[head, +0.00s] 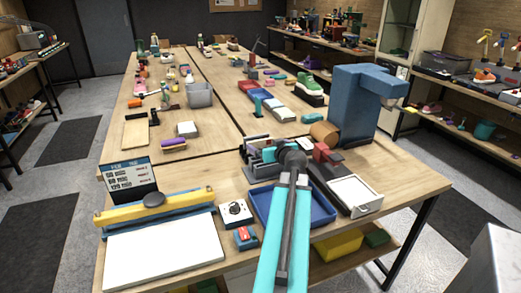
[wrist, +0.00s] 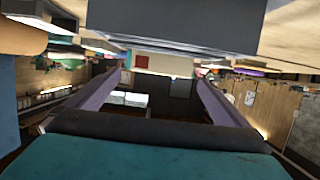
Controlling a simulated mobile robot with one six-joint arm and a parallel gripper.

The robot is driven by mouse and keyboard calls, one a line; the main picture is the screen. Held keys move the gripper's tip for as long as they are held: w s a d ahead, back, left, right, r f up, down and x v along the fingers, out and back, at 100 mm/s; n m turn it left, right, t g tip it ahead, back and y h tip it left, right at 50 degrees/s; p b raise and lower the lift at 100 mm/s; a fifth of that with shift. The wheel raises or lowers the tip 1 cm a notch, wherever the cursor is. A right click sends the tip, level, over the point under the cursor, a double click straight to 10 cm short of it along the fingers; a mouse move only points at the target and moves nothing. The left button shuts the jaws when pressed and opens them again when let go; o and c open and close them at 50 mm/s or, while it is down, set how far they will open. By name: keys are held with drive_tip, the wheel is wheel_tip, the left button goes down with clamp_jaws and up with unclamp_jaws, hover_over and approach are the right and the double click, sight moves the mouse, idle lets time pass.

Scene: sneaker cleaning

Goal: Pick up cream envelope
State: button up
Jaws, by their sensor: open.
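A flat cream rectangle (head: 136,132) lies on the left side of the long table in the head view. It looks like the cream envelope, but it is too small to be sure. My gripper (head: 268,150) is over the table's near right part, beyond the dark wrist joint of my turquoise arm, and is hard to make out there. In the wrist view my gripper (wrist: 160,78) shows two lavender fingers spread wide apart. Nothing is visibly held between them. A pale cream-white block (wrist: 163,64) shows beyond the fingers; I cannot tell what it is.
A blue tray (head: 322,212) lies under my arm, with a blue machine (head: 362,105) to its right. A yellow-barred press (head: 155,207) and a price sign (head: 128,174) stand at the near left. Bare wood (head: 215,150) lies left of my gripper.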

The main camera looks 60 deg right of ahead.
sight(260, 141)
drive_tip(key=shift+w, duration=0.1)
drive_tip(key=shift+r+p+x, duration=0.1)
drive_tip(key=shift+p+x, duration=0.35)
drive_tip(key=shift+x, duration=0.5)
drive_tip(key=shift+r+p+x, duration=0.15)
drive_tip(key=shift+p+x, duration=0.25)
drive_tip(key=shift+x, duration=1.25)
drive_tip(key=shift+f, duration=0.1)
drive_tip(key=shift+c, duration=0.4)
drive_tip(key=c, duration=0.7)
